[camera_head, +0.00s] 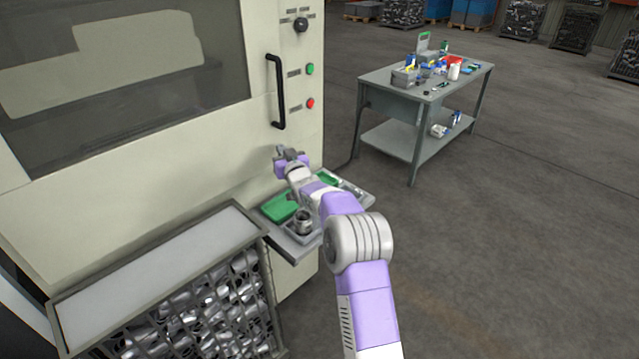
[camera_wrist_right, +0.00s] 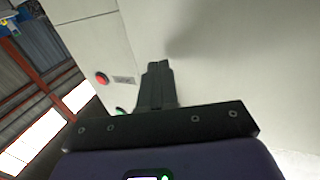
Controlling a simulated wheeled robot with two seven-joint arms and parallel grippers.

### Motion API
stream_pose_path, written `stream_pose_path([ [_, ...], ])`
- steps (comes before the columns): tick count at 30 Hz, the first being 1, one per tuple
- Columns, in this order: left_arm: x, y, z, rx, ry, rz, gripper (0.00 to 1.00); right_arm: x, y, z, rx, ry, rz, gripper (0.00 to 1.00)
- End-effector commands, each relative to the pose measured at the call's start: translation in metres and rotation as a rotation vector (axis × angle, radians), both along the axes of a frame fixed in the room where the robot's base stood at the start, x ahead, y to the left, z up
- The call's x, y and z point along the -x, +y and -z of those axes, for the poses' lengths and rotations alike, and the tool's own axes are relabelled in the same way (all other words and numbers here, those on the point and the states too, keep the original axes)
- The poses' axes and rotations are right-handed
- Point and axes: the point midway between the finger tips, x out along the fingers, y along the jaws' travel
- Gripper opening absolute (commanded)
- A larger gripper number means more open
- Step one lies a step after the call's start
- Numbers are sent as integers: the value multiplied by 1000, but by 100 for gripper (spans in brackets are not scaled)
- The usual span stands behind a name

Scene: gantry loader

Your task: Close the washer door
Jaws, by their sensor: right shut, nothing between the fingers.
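The washer (camera_head: 170,160) is a large cream cabinet that fills the left of the head view. Its front has a dark window (camera_head: 120,75) and a vertical black handle (camera_head: 277,92). I cannot tell whether the door is fully closed. My right gripper (camera_head: 281,154) is shut and empty, below the handle and close to the cream front. In the right wrist view, its dark fingers (camera_wrist_right: 157,72) are together in front of the pale panel (camera_wrist_right: 230,60); contact is not clear. My left gripper is not in view.
A shelf (camera_head: 300,250) with a green tray (camera_head: 281,207) and metal parts lies under my right arm. A crate of metal parts (camera_head: 60,303) stands at lower left. A grey workbench (camera_head: 425,97) with several items stands at back right. The floor at right is clear.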

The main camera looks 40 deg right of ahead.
Motion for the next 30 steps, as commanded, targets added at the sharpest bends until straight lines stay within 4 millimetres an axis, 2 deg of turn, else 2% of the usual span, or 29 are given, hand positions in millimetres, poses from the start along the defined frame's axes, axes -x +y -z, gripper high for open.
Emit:
stream_pose_path([
  [1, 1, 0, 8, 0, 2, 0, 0, 9, 0, 4, -2, 5, 0, 0],
  [4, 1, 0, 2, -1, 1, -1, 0, 25, -3, 2, 0, 9, 1, 0],
  [16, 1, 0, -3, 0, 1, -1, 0, 88, -11, 5, -1, 15, 3, 0],
  [22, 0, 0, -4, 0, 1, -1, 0, 101, -11, 6, 0, 16, 0, 0],
  [30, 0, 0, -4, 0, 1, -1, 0, 103, -11, 7, 0, 16, 1, 0],
])
